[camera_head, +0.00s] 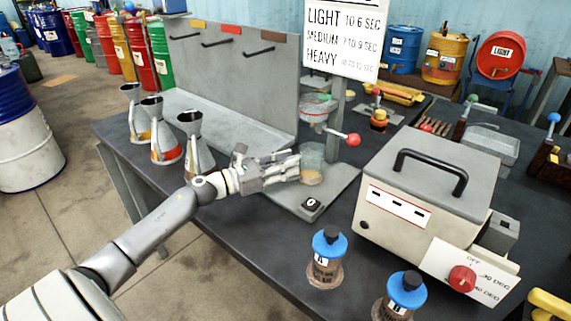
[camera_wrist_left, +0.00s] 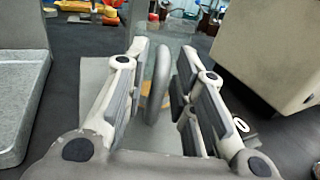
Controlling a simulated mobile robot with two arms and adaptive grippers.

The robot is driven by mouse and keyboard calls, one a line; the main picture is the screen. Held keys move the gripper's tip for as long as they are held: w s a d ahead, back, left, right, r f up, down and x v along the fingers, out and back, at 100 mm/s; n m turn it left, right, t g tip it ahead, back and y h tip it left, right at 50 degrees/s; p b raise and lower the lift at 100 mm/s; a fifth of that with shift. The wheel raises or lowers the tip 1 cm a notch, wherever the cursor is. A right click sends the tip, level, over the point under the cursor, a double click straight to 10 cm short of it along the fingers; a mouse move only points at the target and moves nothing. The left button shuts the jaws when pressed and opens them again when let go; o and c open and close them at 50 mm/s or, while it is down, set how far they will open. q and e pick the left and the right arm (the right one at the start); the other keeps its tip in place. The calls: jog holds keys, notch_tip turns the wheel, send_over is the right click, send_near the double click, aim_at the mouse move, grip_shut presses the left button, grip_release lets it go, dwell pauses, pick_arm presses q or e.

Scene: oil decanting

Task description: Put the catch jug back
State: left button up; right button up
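The catch jug (camera_head: 312,158) is a small clear vessel with a little amber oil at its bottom. It stands upright on the grey base of the stand (camera_head: 338,186), below and beside a hanging clear cup. My left gripper (camera_head: 297,166) reaches it from the left at low height. In the left wrist view, the jug's upright grey handle (camera_wrist_left: 158,80) lies between the two fingers of my left gripper (camera_wrist_left: 160,70). Narrow gaps show on both sides of the handle, so the fingers are open around it. My right gripper is out of view.
Several metal funnel jugs (camera_head: 166,138) stand left of my left arm. The hanging cup (camera_head: 317,107) and its red-knobbed lever (camera_head: 347,138) are close above. A beige heater box (camera_head: 425,190) stands right, with blue-capped bottles (camera_head: 326,255) in front. A hook rack (camera_head: 235,75) stands behind.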

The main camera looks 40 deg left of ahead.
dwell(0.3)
pick_arm(q)
jog(key=shift+r, duration=0.2)
jog(key=shift+s+a+f, duration=0.15)
jog(key=shift+s+f, duration=0.1)
jog(key=b+v, duration=0.2)
jog(key=v, duration=0.9)
jog(key=shift+s+a+r+b, duration=0.1)
jog(key=shift+s+r+b, duration=0.1)
jog(key=shift+b, duration=0.1)
